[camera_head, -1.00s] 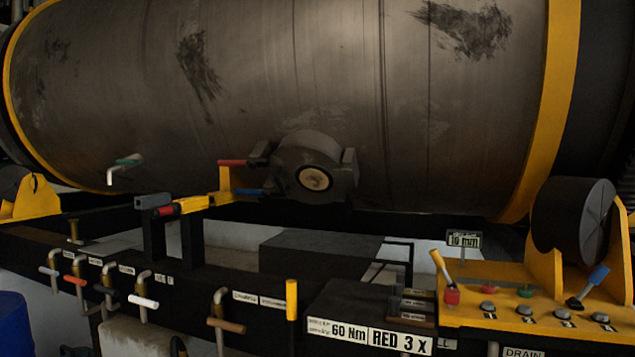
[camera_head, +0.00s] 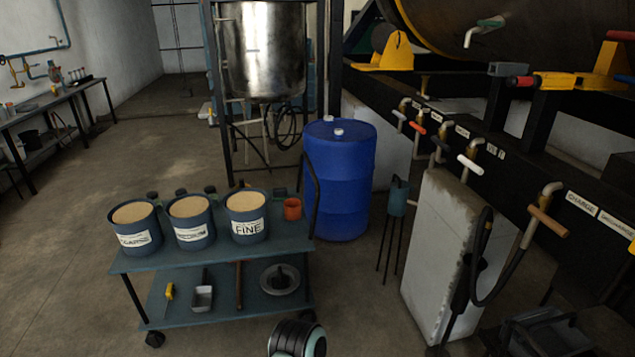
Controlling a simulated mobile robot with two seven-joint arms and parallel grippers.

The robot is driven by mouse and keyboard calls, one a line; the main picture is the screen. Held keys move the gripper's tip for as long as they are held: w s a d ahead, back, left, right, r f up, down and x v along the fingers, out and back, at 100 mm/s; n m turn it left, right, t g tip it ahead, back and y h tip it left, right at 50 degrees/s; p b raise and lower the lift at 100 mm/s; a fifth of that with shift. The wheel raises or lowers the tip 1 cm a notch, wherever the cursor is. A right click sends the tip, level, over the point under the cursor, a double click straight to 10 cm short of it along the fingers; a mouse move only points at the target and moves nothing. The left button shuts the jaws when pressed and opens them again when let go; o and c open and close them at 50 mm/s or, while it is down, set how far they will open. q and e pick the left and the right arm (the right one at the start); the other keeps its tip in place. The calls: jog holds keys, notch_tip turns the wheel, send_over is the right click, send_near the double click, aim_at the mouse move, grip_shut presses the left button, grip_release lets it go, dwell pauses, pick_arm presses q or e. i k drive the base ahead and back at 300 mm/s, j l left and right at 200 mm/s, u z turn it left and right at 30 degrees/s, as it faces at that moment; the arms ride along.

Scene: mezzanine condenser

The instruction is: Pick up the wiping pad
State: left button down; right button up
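I cannot make out a wiping pad for certain in the head view. A cart (camera_head: 215,261) stands at the lower left with a top and a lower shelf. On its lower shelf, at the right, lies a round grey item with a dark centre (camera_head: 281,279); I cannot tell what it is. Beside it lie a dark rod (camera_head: 239,286), a small grey metal tray (camera_head: 203,298) and a yellow-handled tool (camera_head: 169,293). Neither of my grippers shows.
Three blue buckets labelled COARSE (camera_head: 135,229), one with an unreadable label (camera_head: 193,224), and FINE (camera_head: 246,218) stand on the cart, with an orange cup (camera_head: 292,208). A blue drum (camera_head: 341,181) stands behind right. Floor left of the cart (camera_head: 50,260) is clear.

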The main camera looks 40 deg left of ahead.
aim_at(280, 193)
jog(key=u, duration=2.85)
jog(key=i+j+u, duration=0.15)
jog(key=i+u, duration=0.15)
jog(key=i, duration=0.3)
jog(key=i+u, duration=0.25)
jog(key=i, duration=0.35)
jog(key=i+u, duration=0.3)
jog(key=i, duration=0.45)
jog(key=i+l+u, duration=0.15)
jog(key=i+u, duration=0.15)
jog(key=i, duration=0.5)
jog(key=i+z, duration=0.1)
jog(key=i, duration=0.4)
jog(key=i+j+z, duration=0.1)
jog(key=i, duration=0.4)
jog(key=i+j+z, duration=0.1)
jog(key=i, duration=0.35)
jog(key=i+l+z, duration=0.1)
jog(key=i+z, duration=0.6)
jog(key=z, duration=0.2)
jog(key=i+j+z, duration=0.1)
jog(key=i+z, duration=0.35)
jog(key=i+l+z, duration=0.25)
jog(key=i, duration=0.5)
jog(key=i+j+z, duration=0.25)
jog(key=i, duration=0.45)
jog(key=l, duration=0.1)
